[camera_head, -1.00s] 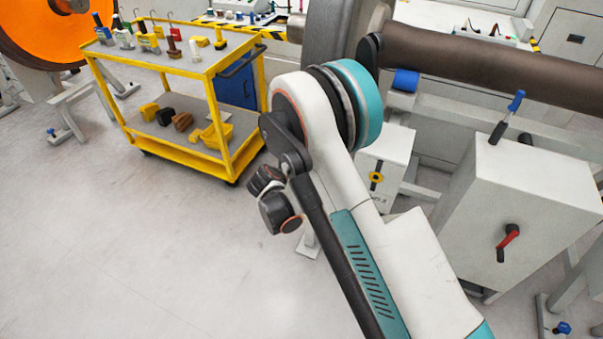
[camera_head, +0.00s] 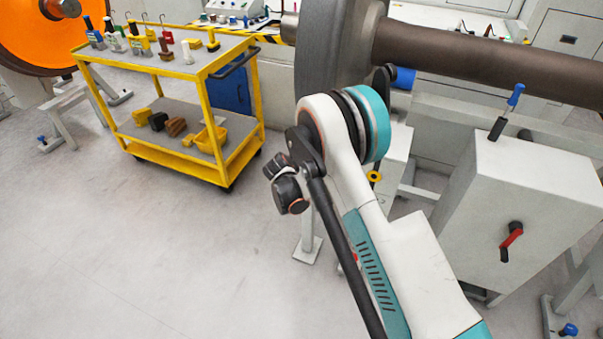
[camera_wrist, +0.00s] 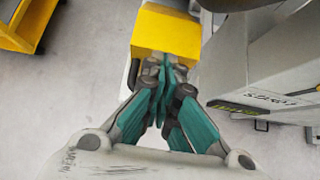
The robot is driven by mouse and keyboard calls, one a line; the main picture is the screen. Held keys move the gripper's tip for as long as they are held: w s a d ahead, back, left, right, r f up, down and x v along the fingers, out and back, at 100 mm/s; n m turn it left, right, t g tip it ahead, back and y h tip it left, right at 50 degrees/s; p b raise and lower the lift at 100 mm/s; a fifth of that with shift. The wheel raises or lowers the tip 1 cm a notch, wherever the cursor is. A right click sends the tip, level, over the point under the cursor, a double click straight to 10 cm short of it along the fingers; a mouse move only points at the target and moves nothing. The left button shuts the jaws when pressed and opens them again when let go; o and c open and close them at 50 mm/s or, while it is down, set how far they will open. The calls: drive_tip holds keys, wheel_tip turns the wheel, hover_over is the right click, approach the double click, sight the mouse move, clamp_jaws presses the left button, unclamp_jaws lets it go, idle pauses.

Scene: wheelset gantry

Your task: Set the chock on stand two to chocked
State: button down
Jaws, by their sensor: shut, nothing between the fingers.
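In the wrist view a yellow block (camera_wrist: 166,32), which looks like the chock, lies just ahead of my fingertips. A dark bar shows at its left side. My gripper (camera_wrist: 165,78) is shut and empty, its tips at or very near the block's near edge; I cannot tell whether they touch. A grey stand housing (camera_wrist: 265,62) beside it on the right carries an upside-down label that seems to read STAND 2. In the head view my arm hides the gripper and the chock.
A large grey wheel (camera_head: 337,55) and its brown axle (camera_head: 480,58) stand behind my arm. A yellow trolley (camera_head: 165,155) with several items is at left. The floor at left front is clear.

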drive_tip(key=shift+w, duration=0.1)
drive_tip(key=w, duration=0.2)
drive_tip(key=w+d, duration=0.1)
drive_tip(key=w, duration=0.1)
drive_tip(key=w+d, duration=0.1)
drive_tip(key=w, duration=0.1)
drive_tip(key=shift+d, duration=0.15)
